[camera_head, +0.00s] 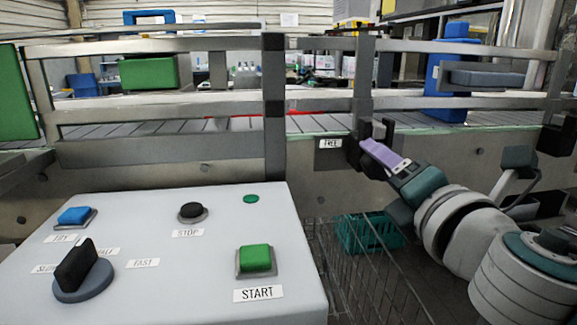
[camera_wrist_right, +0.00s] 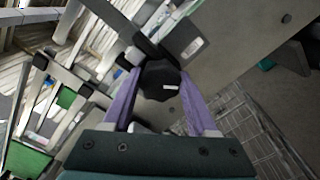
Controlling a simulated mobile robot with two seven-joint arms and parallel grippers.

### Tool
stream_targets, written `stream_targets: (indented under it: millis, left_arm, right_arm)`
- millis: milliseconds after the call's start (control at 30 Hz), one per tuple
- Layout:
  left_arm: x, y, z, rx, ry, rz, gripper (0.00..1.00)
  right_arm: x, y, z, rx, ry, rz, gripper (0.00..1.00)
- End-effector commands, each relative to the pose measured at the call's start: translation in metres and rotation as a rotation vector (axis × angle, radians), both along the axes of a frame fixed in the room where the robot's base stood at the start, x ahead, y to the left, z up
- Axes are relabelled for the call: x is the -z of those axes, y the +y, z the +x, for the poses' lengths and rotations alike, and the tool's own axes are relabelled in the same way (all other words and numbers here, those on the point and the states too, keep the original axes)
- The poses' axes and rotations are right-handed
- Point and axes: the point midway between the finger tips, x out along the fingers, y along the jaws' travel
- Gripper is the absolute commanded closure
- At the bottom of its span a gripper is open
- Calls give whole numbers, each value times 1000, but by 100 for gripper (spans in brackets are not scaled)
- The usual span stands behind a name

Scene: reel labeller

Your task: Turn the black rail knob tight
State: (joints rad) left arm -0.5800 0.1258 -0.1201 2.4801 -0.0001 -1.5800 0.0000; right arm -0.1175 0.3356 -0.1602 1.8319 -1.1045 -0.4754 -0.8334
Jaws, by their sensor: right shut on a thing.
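The black rail knob (camera_wrist_right: 160,80) is a dark, many-sided knob at the foot of a rail post, with a small white mark on its face. In the right wrist view it sits between the two purple fingers of my right gripper (camera_wrist_right: 165,98), which is shut on it. In the head view my right gripper (camera_head: 372,150) reaches in from the right to the post's lower end, and the knob (camera_head: 355,152) is mostly hidden behind the fingers. A label reading FREE (camera_head: 330,143) is just left of it. My left gripper is not in view.
A grey control panel (camera_head: 150,290) with buttons and a black selector (camera_head: 80,268) fills the lower left. A metal guard rail (camera_head: 160,105) runs along the conveyor behind it. A wire basket (camera_head: 345,270) and a teal crate (camera_head: 365,235) lie below my right arm.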

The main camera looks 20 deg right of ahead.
Motion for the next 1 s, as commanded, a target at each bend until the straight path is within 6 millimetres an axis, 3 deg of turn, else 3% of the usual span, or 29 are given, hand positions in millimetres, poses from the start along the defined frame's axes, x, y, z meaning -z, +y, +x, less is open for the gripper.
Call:
stream_targets:
  millis: [467,1000]
  left_arm:
    - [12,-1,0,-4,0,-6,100]
    - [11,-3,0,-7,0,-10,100]
  right_arm:
    - [0,-1,0,2,-109,441,97]
    - [0,0,0,1,-228,940,97]
